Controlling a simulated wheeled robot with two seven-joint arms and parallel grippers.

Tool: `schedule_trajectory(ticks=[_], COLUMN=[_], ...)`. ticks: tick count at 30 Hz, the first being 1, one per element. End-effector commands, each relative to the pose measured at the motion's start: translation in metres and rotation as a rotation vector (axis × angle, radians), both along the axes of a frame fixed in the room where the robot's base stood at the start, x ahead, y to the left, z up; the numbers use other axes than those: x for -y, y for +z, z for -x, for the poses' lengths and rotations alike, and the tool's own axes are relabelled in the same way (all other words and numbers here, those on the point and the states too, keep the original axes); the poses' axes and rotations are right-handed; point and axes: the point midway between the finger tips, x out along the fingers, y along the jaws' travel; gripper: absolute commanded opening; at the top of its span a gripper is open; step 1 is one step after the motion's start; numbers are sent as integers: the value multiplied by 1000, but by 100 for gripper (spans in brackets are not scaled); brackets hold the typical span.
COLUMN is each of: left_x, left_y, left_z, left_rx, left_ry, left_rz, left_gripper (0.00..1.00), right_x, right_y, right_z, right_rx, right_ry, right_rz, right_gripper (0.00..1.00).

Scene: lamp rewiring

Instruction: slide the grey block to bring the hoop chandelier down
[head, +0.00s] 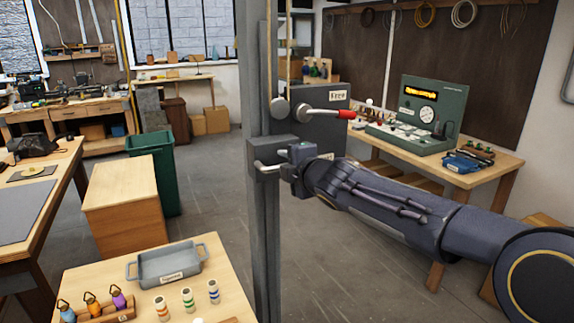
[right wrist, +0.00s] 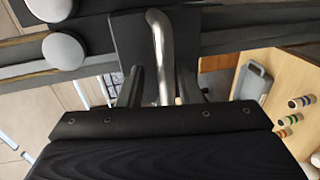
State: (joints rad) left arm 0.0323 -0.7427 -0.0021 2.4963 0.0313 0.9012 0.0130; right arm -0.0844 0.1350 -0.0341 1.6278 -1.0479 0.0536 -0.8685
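The grey block (head: 262,157) sits on a tall grey upright post in the middle of the head view. A bent chrome handle (head: 268,166) sticks out from it. My right gripper (head: 298,158) is at this handle, its arm coming in from the right. In the right wrist view the chrome handle (right wrist: 160,60) runs between the two fingers of my right gripper (right wrist: 163,88). Gaps show beside the handle, so the fingers look open around it. The hoop chandelier is not in view. My left gripper is not in view.
A wooden table (head: 235,290) with a grey tray (head: 165,266) and several small coloured parts stands in front. A green console (head: 428,112) stands on the right bench. Bare floor lies behind the post.

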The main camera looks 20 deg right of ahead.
Motion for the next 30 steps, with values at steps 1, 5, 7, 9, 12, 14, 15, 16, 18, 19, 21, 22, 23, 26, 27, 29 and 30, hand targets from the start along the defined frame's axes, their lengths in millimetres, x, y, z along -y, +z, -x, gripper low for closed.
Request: schedule_trajectory(ticks=[1,5,7,9,12,14,15,16,18,19,21,22,23,26,27,29,30], left_x=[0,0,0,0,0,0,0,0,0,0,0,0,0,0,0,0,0], left_y=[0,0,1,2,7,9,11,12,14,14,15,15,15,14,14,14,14], left_z=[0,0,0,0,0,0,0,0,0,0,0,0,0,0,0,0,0], left_rx=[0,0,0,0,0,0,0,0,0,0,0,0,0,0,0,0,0], left_ry=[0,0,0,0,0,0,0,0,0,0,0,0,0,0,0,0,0], left_rz=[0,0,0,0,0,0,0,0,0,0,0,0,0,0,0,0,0], left_gripper=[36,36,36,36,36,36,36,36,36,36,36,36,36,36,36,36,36], right_x=[0,1,2,3,4,5,5,5,6,6,6,6,6,6,6,6,6], right_y=[-1,1,3,6,11,13,14,16,16,17,16,16,16,16,15,15,15], right_z=[0,5,13,25,43,52,58,62,69,71,75,76,77,77,77,77,77], right_rx=[-1,-1,-1,0,1,1,1,1,1,1,0,0,0,0,0,0,0], right_ry=[0,0,-1,-1,-1,-1,-1,-1,0,0,0,0,0,0,0,0,0], right_rz=[0,0,0,0,-1,-1,0,0,0,0,-1,-1,-1,-1,-1,0,0], right_gripper=[32,32,32,32,32,32,32,32,32,32,32,32,32,32,32,32,32])
